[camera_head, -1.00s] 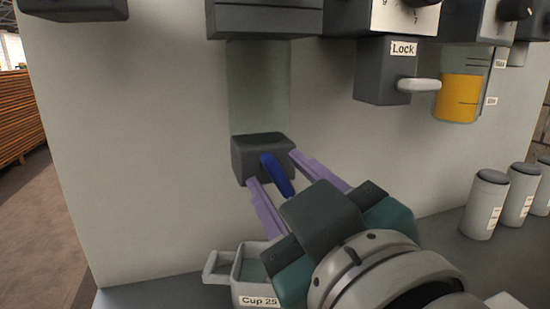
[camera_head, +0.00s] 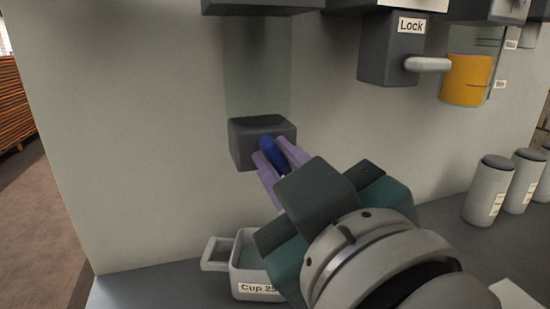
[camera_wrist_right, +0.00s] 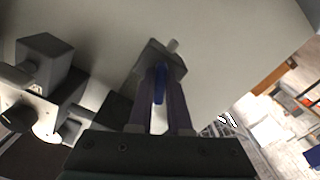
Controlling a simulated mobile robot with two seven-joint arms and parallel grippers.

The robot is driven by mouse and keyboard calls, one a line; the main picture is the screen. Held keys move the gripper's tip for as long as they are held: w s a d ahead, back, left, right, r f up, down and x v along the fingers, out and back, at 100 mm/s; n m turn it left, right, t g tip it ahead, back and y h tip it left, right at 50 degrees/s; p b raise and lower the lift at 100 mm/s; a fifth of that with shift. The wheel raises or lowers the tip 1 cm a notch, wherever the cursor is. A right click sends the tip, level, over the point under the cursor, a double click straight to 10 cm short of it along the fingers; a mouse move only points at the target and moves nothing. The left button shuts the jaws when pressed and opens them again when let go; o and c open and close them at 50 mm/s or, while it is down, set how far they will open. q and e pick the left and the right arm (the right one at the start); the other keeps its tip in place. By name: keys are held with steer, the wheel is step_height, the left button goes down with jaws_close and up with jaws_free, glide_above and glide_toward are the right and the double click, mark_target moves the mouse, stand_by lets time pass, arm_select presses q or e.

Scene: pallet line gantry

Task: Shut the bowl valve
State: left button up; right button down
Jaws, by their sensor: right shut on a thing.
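The bowl valve shows as a dark grey block (camera_head: 262,142) on the pale panel, with a blue lever (camera_head: 271,154) on its front. My right gripper (camera_head: 282,154) is shut on the blue lever, its two purple fingers on either side of it. In the right wrist view the blue lever (camera_wrist_right: 159,84) lies between the purple fingers, in front of the grey block (camera_wrist_right: 160,58). The lever's lower end is partly hidden by the fingers. A clear, greenish column rises above the block. My left gripper is out of view.
A grey cup labelled "Cup 25" (camera_head: 247,262) stands on the shelf below, partly behind my right gripper. A "Lock" block (camera_head: 388,58) with a pale handle and an amber container (camera_head: 466,80) are at upper right. Grey canisters (camera_head: 487,190) stand at the right.

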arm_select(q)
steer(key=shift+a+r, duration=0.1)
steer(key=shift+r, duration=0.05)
arm_select(e)
steer(key=shift+n, duration=0.3)
arm_select(q)
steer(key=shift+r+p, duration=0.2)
steer(key=shift+p, duration=0.15)
arm_select(e)
steer(key=shift+n, duration=0.6)
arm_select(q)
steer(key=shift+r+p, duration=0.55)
arm_select(e)
steer(key=n, duration=0.3)
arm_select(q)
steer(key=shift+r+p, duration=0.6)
arm_select(e)
steer(key=n, duration=0.5)
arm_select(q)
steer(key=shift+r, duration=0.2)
arm_select(e)
steer(key=shift+n, duration=1.1)
steer(key=shift+f, duration=0.1)
steer(key=c, duration=0.9)
jaws_free()
steer(key=shift+o, duration=0.2)
